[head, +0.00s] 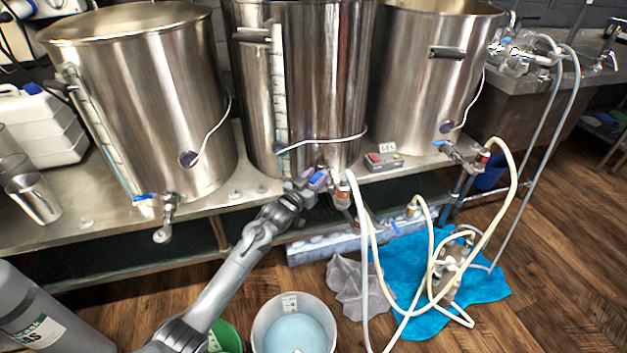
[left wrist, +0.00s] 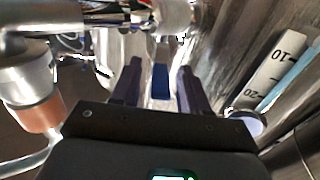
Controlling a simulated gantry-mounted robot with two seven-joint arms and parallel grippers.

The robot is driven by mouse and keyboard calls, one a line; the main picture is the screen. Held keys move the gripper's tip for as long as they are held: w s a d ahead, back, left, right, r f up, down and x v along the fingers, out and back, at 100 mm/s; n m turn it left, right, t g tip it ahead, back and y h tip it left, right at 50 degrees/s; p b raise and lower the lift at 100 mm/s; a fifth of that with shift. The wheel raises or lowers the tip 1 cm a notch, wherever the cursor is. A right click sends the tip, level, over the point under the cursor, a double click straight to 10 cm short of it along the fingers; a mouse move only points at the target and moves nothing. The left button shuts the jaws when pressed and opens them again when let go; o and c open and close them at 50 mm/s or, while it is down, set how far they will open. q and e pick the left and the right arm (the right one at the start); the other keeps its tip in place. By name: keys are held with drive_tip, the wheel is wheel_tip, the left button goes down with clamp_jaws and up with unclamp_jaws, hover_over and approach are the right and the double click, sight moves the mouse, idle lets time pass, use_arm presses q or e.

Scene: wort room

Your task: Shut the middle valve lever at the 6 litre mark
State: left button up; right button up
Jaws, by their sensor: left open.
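The middle kettle (head: 325,100) is a tall steel pot on the bench. Its blue valve lever (head: 318,178) is low on the front, beside a hose fitting. My left gripper (head: 309,182) reaches up to this valve from below left. In the left wrist view the gripper (left wrist: 158,85) is open, with the blue lever (left wrist: 160,80) seen between its two fingers. I cannot tell whether they touch it. The kettle's scale strip (head: 279,95) is on its left front. In the left wrist view the scale (left wrist: 275,70) shows 10 and 20; the liquid level is not readable.
A left kettle (head: 140,110) and a right kettle (head: 425,80) flank the middle one. Pale hoses (head: 368,250) hang down to the floor. A white bucket (head: 268,320) stands below. A blue cloth (head: 485,287) and a pump (head: 448,270) lie at right.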

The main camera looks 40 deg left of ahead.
use_arm(q)
drive_tip(key=shift+s, duration=0.15)
drive_tip(key=shift+s+r+p, duration=0.1)
drive_tip(key=shift+s+p, duration=0.1)
drive_tip(key=shift+p, duration=0.1)
drive_tip(key=s+d+p, duration=0.1)
drive_tip(key=s+p, duration=0.3)
drive_tip(key=s, duration=0.6)
drive_tip(key=shift+d, duration=0.15)
